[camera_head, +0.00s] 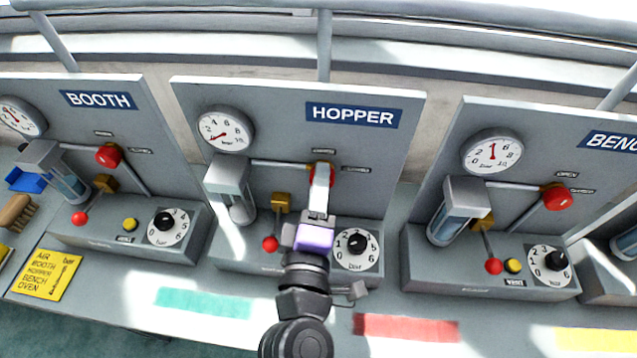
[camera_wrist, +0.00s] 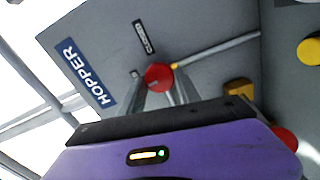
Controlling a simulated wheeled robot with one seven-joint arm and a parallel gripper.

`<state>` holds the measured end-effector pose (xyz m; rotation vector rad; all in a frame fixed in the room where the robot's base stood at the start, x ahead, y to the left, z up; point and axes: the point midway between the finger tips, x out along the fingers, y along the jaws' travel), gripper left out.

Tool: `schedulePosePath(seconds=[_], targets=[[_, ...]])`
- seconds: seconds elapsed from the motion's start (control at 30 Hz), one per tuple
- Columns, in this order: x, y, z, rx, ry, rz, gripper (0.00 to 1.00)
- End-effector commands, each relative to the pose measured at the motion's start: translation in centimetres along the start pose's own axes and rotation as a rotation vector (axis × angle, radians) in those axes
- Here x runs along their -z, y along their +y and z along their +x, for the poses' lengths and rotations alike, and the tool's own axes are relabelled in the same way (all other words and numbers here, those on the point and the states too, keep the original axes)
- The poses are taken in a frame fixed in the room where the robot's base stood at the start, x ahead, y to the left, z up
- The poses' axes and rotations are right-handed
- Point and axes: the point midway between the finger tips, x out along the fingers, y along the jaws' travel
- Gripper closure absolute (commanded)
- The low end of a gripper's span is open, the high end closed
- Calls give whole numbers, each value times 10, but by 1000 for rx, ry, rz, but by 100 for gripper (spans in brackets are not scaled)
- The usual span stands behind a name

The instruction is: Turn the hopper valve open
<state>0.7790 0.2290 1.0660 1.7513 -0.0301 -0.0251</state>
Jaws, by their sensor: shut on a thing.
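The HOPPER panel (camera_head: 280,105) stands in the middle of the head view. Its valve is a round red knob (camera_head: 332,178) on a grey pipe, mostly covered by my gripper (camera_head: 320,172). In the wrist view the red knob (camera_wrist: 158,76) sits at the tips of my gripper's (camera_wrist: 160,92) two fingers, which are shut on it. A small CLOSED plate (camera_wrist: 143,37) is beside the knob. The hopper gauge (camera_head: 224,130) has its red needle pointing to the lower left. The knob's exact angle is hard to tell.
The BOOTH panel (camera_head: 98,100) is to the left and the BENCH panel (camera_head: 610,140) to the right, each with its own red knob. Below my gripper are a red-ended lever (camera_head: 270,243) and a black dial (camera_head: 357,243). A yellow card (camera_head: 45,275) lies front left.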

Motion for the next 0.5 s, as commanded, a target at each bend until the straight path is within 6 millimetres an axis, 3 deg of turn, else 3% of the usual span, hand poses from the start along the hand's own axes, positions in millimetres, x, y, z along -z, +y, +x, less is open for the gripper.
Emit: schedulePosePath(seconds=[0.2,0.23,0.3,0.33,0.5], targets=[[1,-2,-1,2,2,-3,100],[1,-2,-1,2,2,-3,57],[1,-1,-1,2,2,-2,43],[1,-1,-1,2,2,-2,39],[0,-1,0,1,1,-1,39]])
